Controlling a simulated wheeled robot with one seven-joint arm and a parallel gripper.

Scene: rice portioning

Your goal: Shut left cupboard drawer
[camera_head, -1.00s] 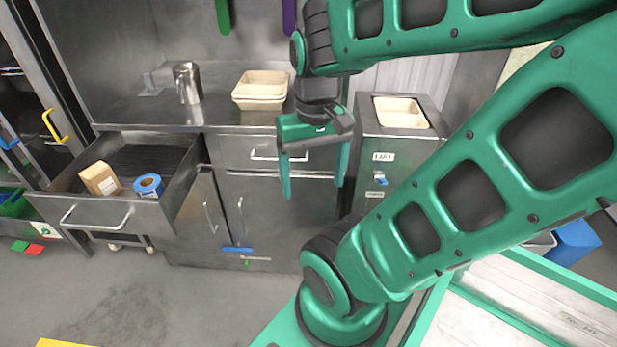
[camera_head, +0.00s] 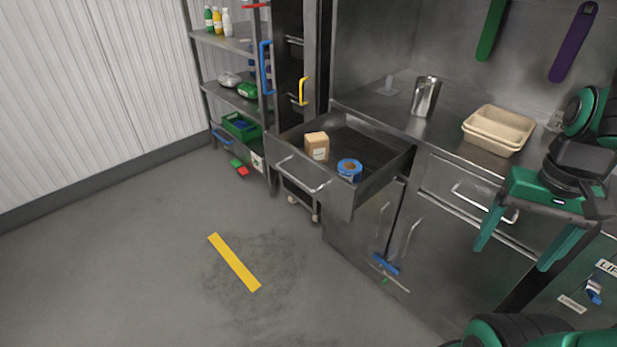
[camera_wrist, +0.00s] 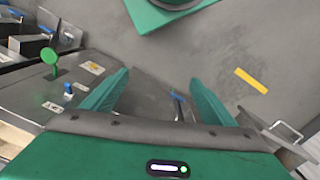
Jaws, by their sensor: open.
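The left cupboard drawer (camera_head: 345,200) is pulled out from the steel cupboard in the head view, with a bar handle (camera_head: 302,177) on its front. A brown box (camera_head: 316,147) and a blue tape roll (camera_head: 349,169) lie inside it. My gripper (camera_head: 512,258) is at the right of the head view, in front of the closed right drawer (camera_head: 465,190), apart from the left drawer. Its two green fingers are spread and empty. In the wrist view, the gripper (camera_wrist: 160,85) points down toward the floor, and a drawer handle (camera_wrist: 287,132) shows at the right edge.
Stacked beige trays (camera_head: 497,130) and a steel cup (camera_head: 425,96) stand on the counter. A shelf rack (camera_head: 225,42) with bottles stands behind the drawer. The grey floor in front is clear, with a yellow strip (camera_head: 234,262).

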